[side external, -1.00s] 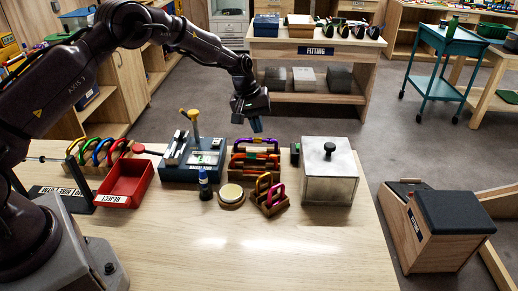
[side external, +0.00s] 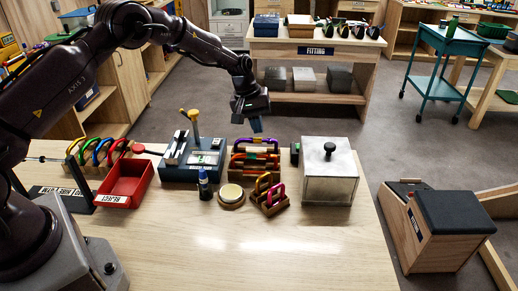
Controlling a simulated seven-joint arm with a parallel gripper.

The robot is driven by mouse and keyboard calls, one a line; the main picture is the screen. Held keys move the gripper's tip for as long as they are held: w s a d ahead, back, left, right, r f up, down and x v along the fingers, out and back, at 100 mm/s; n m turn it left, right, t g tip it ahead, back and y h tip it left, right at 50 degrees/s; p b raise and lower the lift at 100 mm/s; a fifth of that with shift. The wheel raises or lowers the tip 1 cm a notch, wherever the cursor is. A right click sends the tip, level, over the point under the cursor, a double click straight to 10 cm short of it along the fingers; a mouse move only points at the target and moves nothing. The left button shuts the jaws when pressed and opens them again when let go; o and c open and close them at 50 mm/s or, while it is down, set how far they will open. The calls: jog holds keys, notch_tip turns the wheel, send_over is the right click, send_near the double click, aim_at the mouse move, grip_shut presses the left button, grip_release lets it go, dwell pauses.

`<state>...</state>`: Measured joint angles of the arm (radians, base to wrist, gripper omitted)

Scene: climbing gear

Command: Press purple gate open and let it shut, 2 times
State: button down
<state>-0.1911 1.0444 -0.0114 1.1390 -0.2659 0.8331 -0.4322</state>
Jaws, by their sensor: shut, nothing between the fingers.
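The purple carabiner (side external: 256,142) lies along the back of a wooden rack (side external: 247,178) in the middle of the table, with orange and red carabiners in front of it. Its gate is too small to make out. My gripper (side external: 257,128) is shut and empty, pointing down just above and behind the purple carabiner. I cannot tell whether its fingertips touch the carabiner.
A dark blue fixture with a yellow-topped lever (side external: 195,125) stands left of the rack. A red reject tray (side external: 125,183) is further left. A lidded clear box (side external: 329,172) stands right. A small rack with pink and orange carabiners (side external: 270,196) is in front. The table's front is clear.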

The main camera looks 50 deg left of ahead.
jog(key=shift+f, duration=0.25)
jog(key=shift+f, duration=1.55)
jog(key=shift+r, duration=3.6)
jog(key=s+d+r+m+t, duration=0.1)
jog(key=s+d+r+m, duration=0.1)
jog(key=s+r, duration=0.5)
jog(key=s+d+r+m+t+y, duration=0.1)
jog(key=s+r+m, duration=0.3)
jog(key=s, duration=1.3)
jog(key=s+d+r+m+t+y, duration=0.1)
jog(key=s+d+r+m, duration=0.2)
jog(key=s+r, duration=0.7)
jog(key=shift+s+d+r+t, duration=0.2)
jog(key=shift+s+d+t, duration=0.15)
jog(key=shift+s, duration=0.6)
